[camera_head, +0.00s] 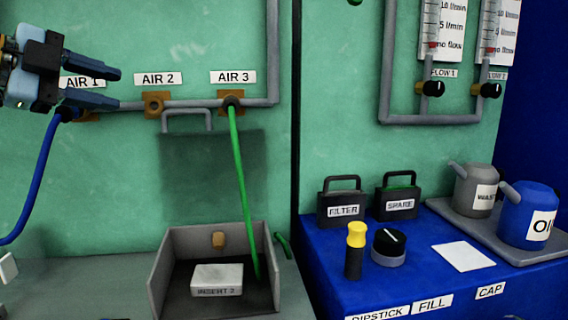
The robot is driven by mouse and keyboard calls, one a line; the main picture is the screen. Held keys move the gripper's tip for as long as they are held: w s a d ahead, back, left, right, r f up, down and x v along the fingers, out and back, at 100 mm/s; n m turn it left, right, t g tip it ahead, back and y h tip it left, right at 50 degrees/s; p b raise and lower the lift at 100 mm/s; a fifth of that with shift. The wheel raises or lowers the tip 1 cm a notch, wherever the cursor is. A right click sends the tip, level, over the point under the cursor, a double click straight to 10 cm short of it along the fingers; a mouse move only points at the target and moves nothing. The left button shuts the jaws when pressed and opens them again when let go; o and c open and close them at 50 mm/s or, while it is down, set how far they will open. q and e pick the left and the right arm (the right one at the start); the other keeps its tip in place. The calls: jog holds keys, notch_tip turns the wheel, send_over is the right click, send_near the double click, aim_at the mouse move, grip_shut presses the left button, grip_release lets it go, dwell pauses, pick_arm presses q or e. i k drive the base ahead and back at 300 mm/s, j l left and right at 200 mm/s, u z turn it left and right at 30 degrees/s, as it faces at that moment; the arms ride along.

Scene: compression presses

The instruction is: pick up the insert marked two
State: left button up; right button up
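The insert marked two (217,276) is a pale rectangular block with the label "INSERT 2" on its front face. It lies in an open grey box (170,262) at the bottom centre-left. My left gripper (119,89) is at the upper left, in front of the green wall by the AIR 1 label. Its two dark fingers are spread apart, and I see nothing held between them. It is well above and to the left of the insert, not touching it. My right gripper is not in view.
A green hose (239,170) hangs from AIR 3 into the box, right of the insert. A blue hose (38,180) hangs near AIR 1. A blue bench (330,262) at right holds cases, a yellow-topped dipstick (354,250), a black knob and two cans.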

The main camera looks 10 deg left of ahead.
aim_at(208, 279)
jog(key=k+l, duration=0.25)
jog(key=k, duration=0.2)
jog(key=k+l, duration=0.2)
jog(key=k, duration=0.3)
jog(key=k+l, duration=0.25)
jog(key=k, duration=0.2)
